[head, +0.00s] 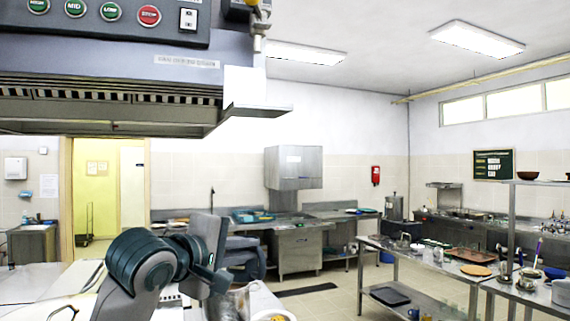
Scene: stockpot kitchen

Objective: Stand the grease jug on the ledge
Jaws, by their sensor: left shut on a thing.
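My left gripper (220,283) comes in from the lower left and is shut on a grey metal jug (238,302), which I take to be the grease jug. The jug shows only in part at the bottom edge, and the gripper covers its left side. I cannot tell whether its base touches the counter. A small metal ledge (262,112) juts out from the lower right corner of the extractor hood, with a pale upright plate behind it. The ledge is well above the jug, and its visible part looks bare. My right gripper is not in view.
The large hood (110,90) with buttons fills the upper left. A pale counter (30,285) lies at lower left. A bowl with yellow contents (272,316) is beside the jug. A cluttered steel table (430,262) stands at right, with open tiled floor (325,300) between.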

